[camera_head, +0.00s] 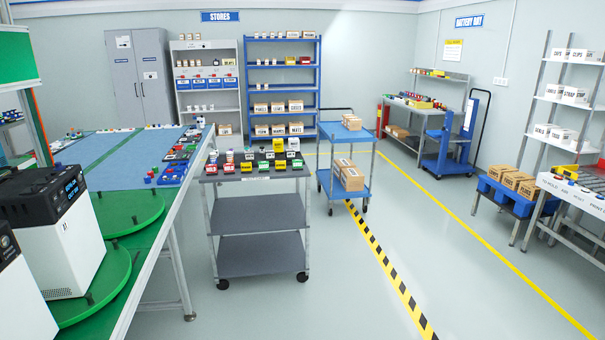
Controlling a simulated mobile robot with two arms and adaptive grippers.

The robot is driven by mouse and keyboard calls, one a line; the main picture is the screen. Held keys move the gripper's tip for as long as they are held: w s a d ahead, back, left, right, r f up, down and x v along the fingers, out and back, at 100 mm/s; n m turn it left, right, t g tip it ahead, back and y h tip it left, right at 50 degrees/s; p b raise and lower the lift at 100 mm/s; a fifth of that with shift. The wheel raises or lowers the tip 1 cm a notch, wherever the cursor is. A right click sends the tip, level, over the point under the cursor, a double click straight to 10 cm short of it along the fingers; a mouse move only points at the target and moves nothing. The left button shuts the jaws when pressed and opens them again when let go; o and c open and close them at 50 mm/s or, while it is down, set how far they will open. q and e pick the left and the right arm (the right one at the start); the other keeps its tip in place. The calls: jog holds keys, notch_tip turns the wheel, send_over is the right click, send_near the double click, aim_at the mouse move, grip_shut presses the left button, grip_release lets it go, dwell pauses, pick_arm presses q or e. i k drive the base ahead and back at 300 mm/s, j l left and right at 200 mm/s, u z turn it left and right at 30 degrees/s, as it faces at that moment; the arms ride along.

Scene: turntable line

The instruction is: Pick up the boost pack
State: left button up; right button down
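I cannot make out which thing is the boost pack; the labels are too small to read. Several small red, green, yellow, black and white items stand in rows on the top shelf of a grey cart (255,171) in the middle. One larger yellow item (279,146) stands at the back of that shelf. A white unit with a black top (66,240) stands on a green turntable (105,292) at the left, with part of another such unit (20,300) nearer me. Neither of my grippers is in view.
The workbench (104,160) runs along the left. Behind the grey cart are a blue trolley (331,180) with cartons, a blue rack (283,80) and a grey cabinet (137,80). Tables with boxes line the right. The floor (470,270) right of the striped line is open.

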aim_at(277, 142)
jog(key=i, duration=2.15)
